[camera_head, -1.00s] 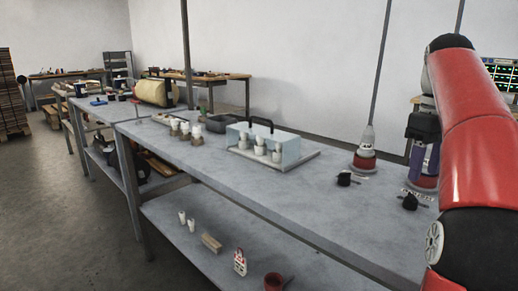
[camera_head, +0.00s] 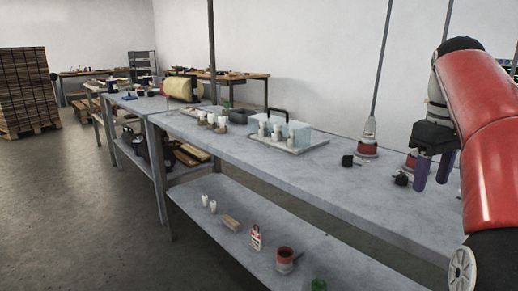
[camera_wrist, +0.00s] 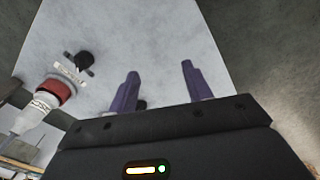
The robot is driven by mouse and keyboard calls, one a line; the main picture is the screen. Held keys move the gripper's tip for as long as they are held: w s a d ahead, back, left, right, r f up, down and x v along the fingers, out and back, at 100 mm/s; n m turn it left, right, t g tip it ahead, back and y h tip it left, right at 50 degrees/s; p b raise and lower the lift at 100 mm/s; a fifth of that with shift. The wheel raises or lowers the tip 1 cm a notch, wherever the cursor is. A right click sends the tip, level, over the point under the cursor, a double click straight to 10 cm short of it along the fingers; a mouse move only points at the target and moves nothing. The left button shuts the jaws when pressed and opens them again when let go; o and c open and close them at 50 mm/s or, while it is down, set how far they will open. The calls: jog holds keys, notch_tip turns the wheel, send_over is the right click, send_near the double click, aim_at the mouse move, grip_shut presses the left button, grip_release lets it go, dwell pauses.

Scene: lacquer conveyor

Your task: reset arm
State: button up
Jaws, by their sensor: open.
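My gripper (camera_head: 433,170) hangs at the right of the head view, over the right part of the grey workbench (camera_head: 330,185). Its two purple fingers stand apart with nothing between them. In the wrist view the open gripper (camera_wrist: 160,82) points over the pale bench top (camera_wrist: 160,35). My red arm fills the right edge of the head view and hides the bench behind it.
A red-based bottle (camera_head: 368,148) and a small black item (camera_head: 347,160) stand near the gripper. A clear box with a black handle (camera_head: 298,132) sits on a tray further left. The lower shelf holds a red cup (camera_head: 285,256). Floor (camera_head: 90,220) is open at left.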

jog(key=shift+m+t, duration=0.4)
jog(key=shift+t, duration=0.2)
jog(key=s+a+f, duration=0.1)
jog(key=a, duration=0.1)
jog(key=s+a+f, duration=0.1)
jog(key=a, duration=0.1)
jog(key=s+a+f, duration=0.1)
jog(key=a, duration=0.2)
jog(key=s+a+f+m+t, duration=0.1)
jog(key=s+a+f+t, duration=0.1)
jog(key=s+a+f, duration=0.3)
jog(key=s+a+f+m+t, duration=0.1)
jog(key=s+a+f, duration=0.4)
jog(key=f, duration=0.8)
jog(key=s, duration=0.3)
jog(key=shift+s+a+f+m+t+y, duration=0.2)
jog(key=shift+a+f+m+t+y, duration=0.1)
jog(key=shift+a+m+t, duration=0.1)
jog(key=shift+r, duration=0.1)
jog(key=shift+c, duration=0.4)
